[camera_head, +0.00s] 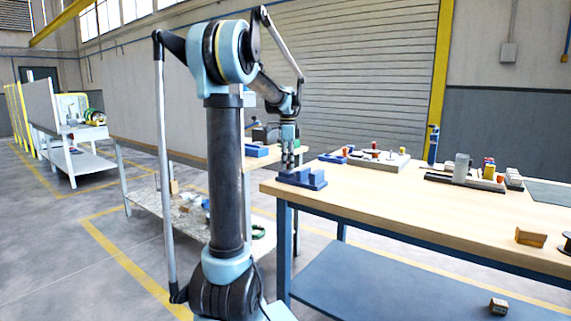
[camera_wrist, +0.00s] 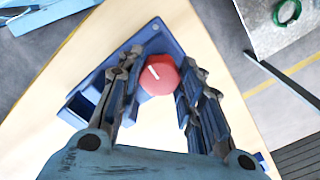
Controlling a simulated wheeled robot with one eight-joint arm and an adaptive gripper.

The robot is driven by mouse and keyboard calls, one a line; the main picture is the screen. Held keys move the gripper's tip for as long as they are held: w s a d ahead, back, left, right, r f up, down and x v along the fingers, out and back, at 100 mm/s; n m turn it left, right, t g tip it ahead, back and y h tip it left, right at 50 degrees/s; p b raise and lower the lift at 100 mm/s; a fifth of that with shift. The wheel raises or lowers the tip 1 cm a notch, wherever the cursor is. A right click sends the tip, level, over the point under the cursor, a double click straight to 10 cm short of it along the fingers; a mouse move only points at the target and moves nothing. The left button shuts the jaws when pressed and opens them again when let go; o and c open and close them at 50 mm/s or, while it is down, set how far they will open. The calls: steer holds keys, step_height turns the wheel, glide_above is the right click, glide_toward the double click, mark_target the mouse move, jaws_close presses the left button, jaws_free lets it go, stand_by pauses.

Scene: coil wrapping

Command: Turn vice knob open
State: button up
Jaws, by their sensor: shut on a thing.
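The vice (camera_head: 302,179) is a blue block-like fixture on the near left corner of the wooden workbench (camera_head: 400,205). Its knob (camera_wrist: 159,75) is red and faceted with a white mark, and shows between my fingers in the wrist view. My gripper (camera_head: 288,165) points down over the vice from above. In the wrist view my gripper (camera_wrist: 158,88) has one finger on each side of the knob and is shut on it. The blue vice body (camera_wrist: 85,95) shows behind and to the left of the fingers. In the head view the knob is hidden by the gripper.
A grey board with small coloured parts (camera_head: 370,160) lies farther back on the bench. A tray with a grey cylinder (camera_head: 462,168) stands to its right. A lower shelf (camera_head: 165,205) stands left of the bench.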

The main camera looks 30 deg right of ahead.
steer(key=n, duration=0.4)
steer(key=shift+d+n, duration=0.1)
steer(key=shift+n, duration=0.2)
steer(key=n, duration=0.5)
steer(key=shift+w, duration=0.1)
steer(key=n, duration=0.9)
steer(key=shift+n, duration=0.3)
steer(key=n, duration=1.3)
steer(key=shift+n, duration=2.4)
